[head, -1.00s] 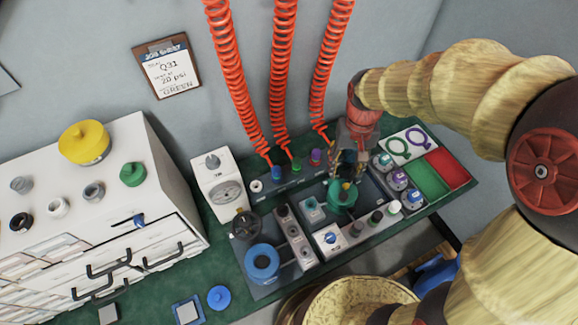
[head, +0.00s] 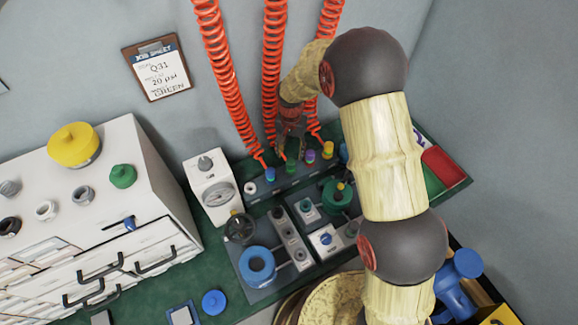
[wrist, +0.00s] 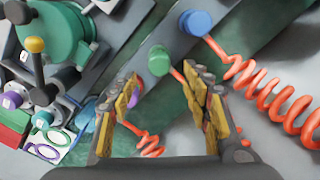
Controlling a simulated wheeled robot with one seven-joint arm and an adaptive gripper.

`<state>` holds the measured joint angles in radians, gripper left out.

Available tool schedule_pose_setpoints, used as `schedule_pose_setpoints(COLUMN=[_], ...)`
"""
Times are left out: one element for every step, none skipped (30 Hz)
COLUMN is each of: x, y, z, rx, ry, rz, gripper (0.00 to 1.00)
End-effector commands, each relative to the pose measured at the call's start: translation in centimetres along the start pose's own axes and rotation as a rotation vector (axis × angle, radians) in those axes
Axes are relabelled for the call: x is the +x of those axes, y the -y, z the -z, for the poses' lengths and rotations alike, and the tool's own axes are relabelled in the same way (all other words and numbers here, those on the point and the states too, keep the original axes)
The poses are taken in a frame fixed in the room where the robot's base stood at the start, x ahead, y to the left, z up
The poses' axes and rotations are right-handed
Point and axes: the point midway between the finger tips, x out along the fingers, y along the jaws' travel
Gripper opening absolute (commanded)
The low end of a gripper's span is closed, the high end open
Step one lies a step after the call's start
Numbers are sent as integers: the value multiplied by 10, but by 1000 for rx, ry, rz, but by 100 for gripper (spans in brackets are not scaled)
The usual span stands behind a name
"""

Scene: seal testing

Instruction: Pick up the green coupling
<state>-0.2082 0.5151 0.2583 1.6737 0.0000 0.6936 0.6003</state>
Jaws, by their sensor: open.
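The green coupling (head: 291,169) sits in the back row of the bench fixture, on the end of a coiled orange hose. In the wrist view the green coupling (wrist: 159,60) shows beyond my fingertips, roughly centred between them, apart from both. My gripper (head: 290,146) hangs just above and behind it in the head view. In the wrist view my gripper (wrist: 160,82) is open and empty, with yellow padded fingers to either side. The green coupling's hose passes behind the right finger.
A blue coupling (head: 270,174) and a purple coupling (head: 310,157) flank the green one closely, with a yellow part (head: 327,150) beyond. Coiled orange hoses (head: 226,85) hang around my gripper. A gauge box (head: 212,188) stands left. A large green valve (head: 338,195) stands in front.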

Motion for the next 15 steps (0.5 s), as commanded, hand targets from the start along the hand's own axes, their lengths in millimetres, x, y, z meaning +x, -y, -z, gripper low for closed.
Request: schedule_pose_setpoints(x=[8, 11, 14, 16, 18, 20, 23, 27, 32, 37, 42, 48, 53, 57, 61], y=[0, 0, 0, 0, 0, 0, 0, -1, -1, -1, -1, -1, -1, -1, -1], z=[0, 0, -1, -1, -1, -1, -1, -2, -2, -2, -2, -2, -2, -2, -2], rx=[-1, -1, -1, -1, -2, -2, -2, -2, -2, -2, -2, -3, -3, -3, -3], ry=[1, 1, 1, 1, 1, 2, 2, 2, 3, 2, 2, 2, 2, 3, 2], rz=[-1, -1, -1, -1, -1, -1, -1, -2, -2, -2, -1, -1, -2, -2, -2], gripper=[48, 48, 48, 48, 48, 48, 48, 48, 48, 48, 48, 48, 48, 48, 48])
